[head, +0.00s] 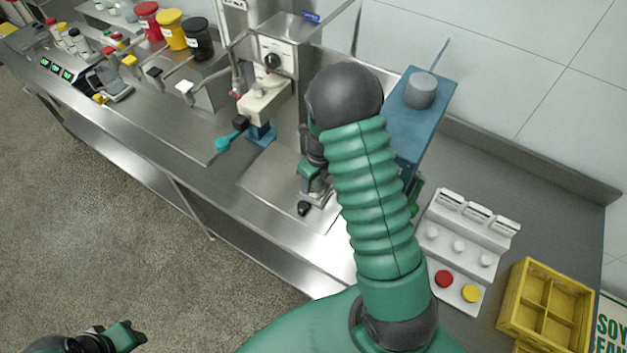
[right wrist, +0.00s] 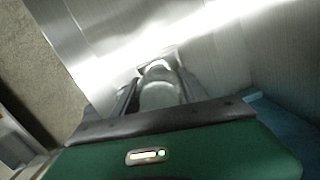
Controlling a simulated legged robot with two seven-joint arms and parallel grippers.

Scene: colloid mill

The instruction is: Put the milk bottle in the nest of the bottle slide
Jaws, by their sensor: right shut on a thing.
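My right gripper (head: 316,198) is low over the steel counter, partly hidden behind my green ribbed arm in the head view. In the right wrist view its two dark fingers (right wrist: 158,88) are shut on a pale, greyish bottle, which I take as the milk bottle (right wrist: 158,96). Bright steel lies beyond it; I cannot tell whether the bottle touches the surface. A blue base (head: 262,135) with a teal-tipped handle (head: 230,140) stands left of the gripper under the mill's spout; I cannot tell if it is the bottle slide, and no nest shows clearly. My left gripper (head: 126,336) is at the bottom left, away from the counter.
A control box with a black knob (head: 272,62) stands behind the spout. A blue stand (head: 428,110) rises behind my right arm. A white panel with red and yellow buttons (head: 458,268) and a yellow crate (head: 513,318) are at right. Lidded jars (head: 172,30) are at back left.

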